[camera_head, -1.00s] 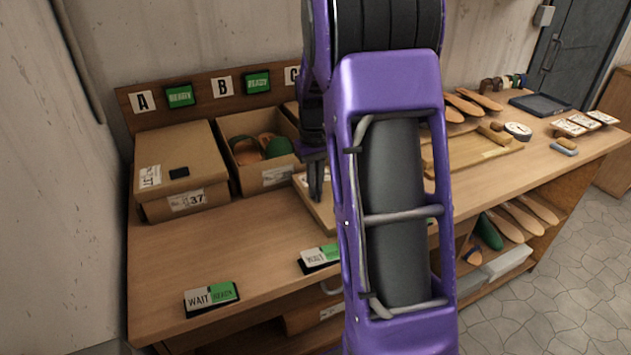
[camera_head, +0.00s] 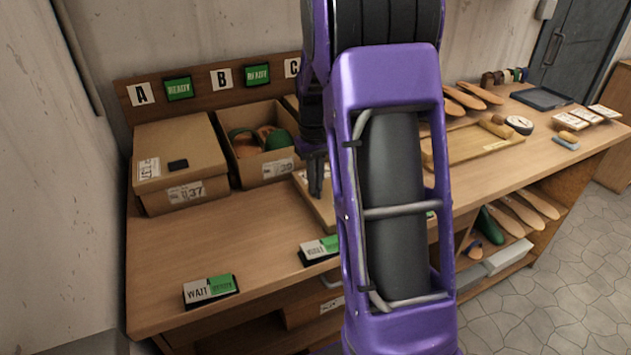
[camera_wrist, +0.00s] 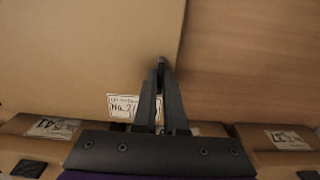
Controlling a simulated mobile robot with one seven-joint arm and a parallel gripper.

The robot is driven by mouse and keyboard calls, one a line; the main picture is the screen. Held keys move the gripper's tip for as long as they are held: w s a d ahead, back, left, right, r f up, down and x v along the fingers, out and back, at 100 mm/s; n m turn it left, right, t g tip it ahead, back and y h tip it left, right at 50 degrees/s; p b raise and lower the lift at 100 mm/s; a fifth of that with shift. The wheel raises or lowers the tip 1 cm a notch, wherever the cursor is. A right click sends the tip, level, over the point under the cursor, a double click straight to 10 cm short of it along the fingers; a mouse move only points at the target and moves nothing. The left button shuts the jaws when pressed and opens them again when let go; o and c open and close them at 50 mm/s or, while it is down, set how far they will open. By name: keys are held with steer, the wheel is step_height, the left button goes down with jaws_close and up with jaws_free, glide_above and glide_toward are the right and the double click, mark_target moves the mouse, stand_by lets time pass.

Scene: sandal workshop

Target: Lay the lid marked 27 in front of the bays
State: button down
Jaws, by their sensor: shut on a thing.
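My gripper (camera_head: 316,180) is in front of bays B and C, low over the bench, and also shows in the wrist view (camera_wrist: 160,70). It is shut on a flat cardboard lid (camera_wrist: 80,50). The lid's label reads "No. 2" and then a digit hidden by a finger. In the head view part of the lid (camera_head: 318,208) shows below the gripper; my arm hides the rest. I cannot tell whether it touches the bench. Bay A holds a closed box (camera_head: 180,150) marked 37. Bay B holds an open box (camera_head: 262,168) marked 39 with sandals inside. Bay C is mostly hidden.
Two WAIT/READY signs, one at the front left (camera_head: 210,291) and one nearer the arm (camera_head: 320,250), stand along the bench's front edge. A wooden tray (camera_head: 480,152) lies to the right.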

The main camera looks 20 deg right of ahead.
steer(key=shift+f, duration=0.4)
steer(key=c, duration=0.9)
jaws_free()
step_height(320, 180, up, 18)
steer(key=p, duration=0.1)
steer(key=shift+f+p, duration=0.25)
steer(key=shift+p, duration=0.05)
